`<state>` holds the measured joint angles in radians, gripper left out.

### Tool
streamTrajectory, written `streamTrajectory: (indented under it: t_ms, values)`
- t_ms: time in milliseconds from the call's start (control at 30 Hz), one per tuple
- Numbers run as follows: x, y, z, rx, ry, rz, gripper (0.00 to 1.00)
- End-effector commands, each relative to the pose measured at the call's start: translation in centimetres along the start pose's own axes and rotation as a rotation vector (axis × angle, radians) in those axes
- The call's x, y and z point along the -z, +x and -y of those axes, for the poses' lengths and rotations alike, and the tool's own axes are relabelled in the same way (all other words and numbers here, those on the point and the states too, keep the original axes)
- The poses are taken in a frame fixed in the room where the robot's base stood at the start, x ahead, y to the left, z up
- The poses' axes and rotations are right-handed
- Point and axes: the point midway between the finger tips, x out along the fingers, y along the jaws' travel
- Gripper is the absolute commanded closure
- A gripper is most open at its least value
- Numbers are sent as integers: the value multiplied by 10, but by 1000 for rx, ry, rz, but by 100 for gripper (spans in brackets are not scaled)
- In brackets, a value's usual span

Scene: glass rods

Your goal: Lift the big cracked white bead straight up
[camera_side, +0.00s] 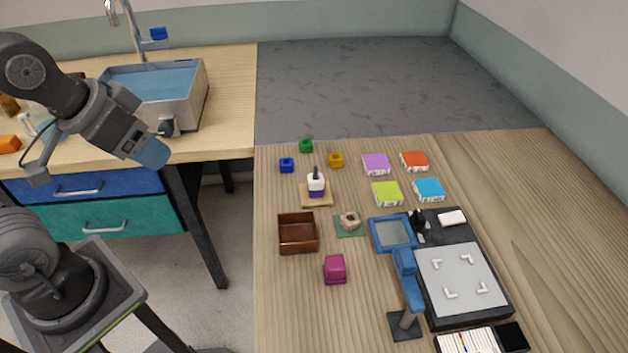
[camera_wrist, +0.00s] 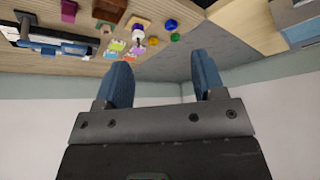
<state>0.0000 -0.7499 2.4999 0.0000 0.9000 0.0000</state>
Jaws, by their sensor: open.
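A white bead (camera_side: 316,181) sits around a dark upright post (camera_side: 316,171), above a purple piece (camera_side: 317,192), on a small wooden base (camera_side: 304,202). Cracks in it are too small to make out. It also seems to show in the wrist view as a small white piece (camera_wrist: 138,37), seen upside down. My gripper (camera_side: 152,151) is in the air over the left bench's front edge, well left of the bead and apart from it. In the wrist view my gripper's two blue fingers (camera_wrist: 163,70) are spread, with nothing between them.
A brown box (camera_side: 298,244), a beige lump (camera_side: 349,221) on a green mat and a magenta block (camera_side: 335,269) stand nearer the camera. Small coloured blocks (camera_side: 335,159) are behind the post. A blue-framed magnifier (camera_side: 408,280) and a black-edged board (camera_side: 458,279) fill the right.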

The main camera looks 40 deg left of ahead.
Motion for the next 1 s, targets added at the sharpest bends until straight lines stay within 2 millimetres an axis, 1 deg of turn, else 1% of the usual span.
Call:
streamTrajectory:
  t_ms: [267,367,467,567,600,667,700,767,800,867,967,1000]
  values:
    - [1,0,0,0,2,1,32]
    - [9,0,-2,-3,22,16,32]
    - [29,1,-5,-11,74,53,32]
    - [59,7,-12,-26,156,105,32]
    - [72,11,-15,-32,192,128,32]
    - [90,19,-21,-43,246,161,32]
    - [102,26,-25,-51,282,183,32]
    - [119,37,-32,-63,336,216,32]
    - [130,46,-37,-72,372,237,32]
    - [145,60,-44,-85,425,269,32]
    - [167,89,-58,-110,515,322,32]
    - [174,102,-64,-120,550,344,32]
